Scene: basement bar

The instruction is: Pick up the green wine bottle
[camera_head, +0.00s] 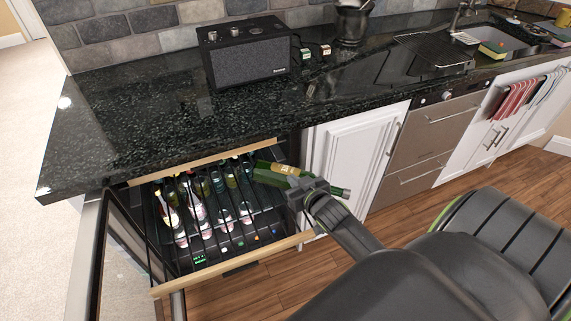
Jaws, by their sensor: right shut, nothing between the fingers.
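The green wine bottle (270,180), with a tan label, lies tilted at the right end of the open wine cooler's upper part. My right gripper (302,190) is shut and empty, right by the bottle, and covers part of it. A green piece shows on the far side of the gripper; I cannot tell for sure whether it is the bottle's neck. I also cannot tell whether gripper and bottle touch. My left gripper is not in view.
The wine cooler (205,264) stands open under the black counter (150,95), with several other bottles on its racks. Its glass door (122,235) swings out at the left. A white cabinet door (350,150) is at the right. A black speaker (248,55) stands on the counter.

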